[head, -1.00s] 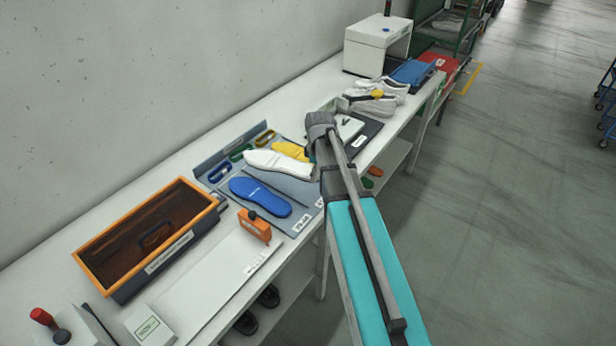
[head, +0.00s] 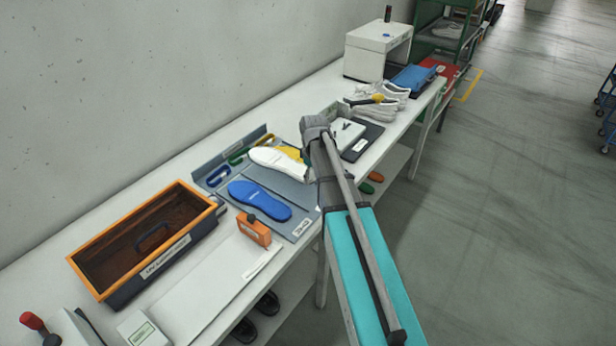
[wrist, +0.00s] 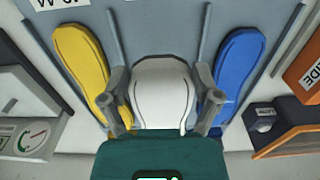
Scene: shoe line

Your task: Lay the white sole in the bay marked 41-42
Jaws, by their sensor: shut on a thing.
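The white sole (head: 275,159) is in my gripper, above the grey-blue rack (head: 272,181). In the wrist view the white sole (wrist: 162,88) lies between the two fingers of my gripper (wrist: 161,84), which are shut on its sides. A blue sole (head: 259,200) lies in the rack's near bay, and a yellow sole (head: 291,152) lies farther along, partly hidden by the white one. In the wrist view the white sole is over the strip between the yellow sole (wrist: 82,65) and the blue sole (wrist: 237,65). The bay labels are cut off or too small to read.
An orange-rimmed bin (head: 115,287) stands left of the rack, and an orange block (head: 254,229) stands close to the blue sole. Colored handles (head: 238,155) line the rack's back.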

